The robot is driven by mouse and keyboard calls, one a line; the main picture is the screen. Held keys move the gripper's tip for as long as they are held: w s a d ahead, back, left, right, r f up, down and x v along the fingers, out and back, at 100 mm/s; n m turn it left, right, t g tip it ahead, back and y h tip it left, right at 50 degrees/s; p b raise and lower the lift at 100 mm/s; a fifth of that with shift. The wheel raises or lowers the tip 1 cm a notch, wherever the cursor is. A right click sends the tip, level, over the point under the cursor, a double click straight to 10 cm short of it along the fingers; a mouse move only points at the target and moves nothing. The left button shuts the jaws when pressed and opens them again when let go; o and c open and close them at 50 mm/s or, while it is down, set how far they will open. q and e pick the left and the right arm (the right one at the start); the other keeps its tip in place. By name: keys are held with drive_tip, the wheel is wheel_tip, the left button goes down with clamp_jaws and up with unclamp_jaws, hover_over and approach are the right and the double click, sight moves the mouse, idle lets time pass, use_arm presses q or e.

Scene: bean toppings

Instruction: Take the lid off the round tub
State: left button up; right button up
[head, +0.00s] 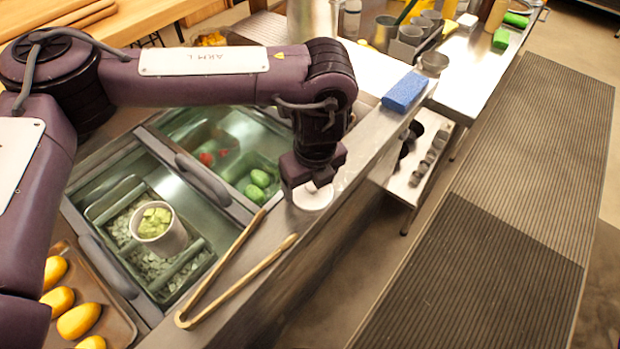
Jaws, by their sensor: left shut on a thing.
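The round tub (172,243) is white and stands upright in a steel bin of ice at the left. Its top is open and pale green chunks (154,221) show inside. My left gripper (311,186) points down over the steel counter ledge, right of the tub and apart from it. It is shut on a white round lid (318,203), partly hidden under the gripper. I cannot tell whether the lid touches the ledge. My right gripper is not in view.
Wooden tongs (222,271) lie on the ledge near the lid. A blue sponge (404,92) sits farther along it. Green and red produce (258,178) lies in the neighbouring bin. A tray of yellow fruit (118,315) is at lower left.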

sight(315, 189)
use_arm(q)
drive_tip(key=shift+f, duration=0.2)
drive_tip(key=o, duration=1.1)
drive_tip(key=shift+r, duration=0.15)
drive_tip(key=r, duration=0.4)
drive_tip(key=s+r, duration=0.1)
drive_tip(key=r, duration=0.3)
drive_tip(key=d+r, duration=0.1)
drive_tip(key=r, duration=0.3)
drive_tip(key=shift+s+b, duration=0.4)
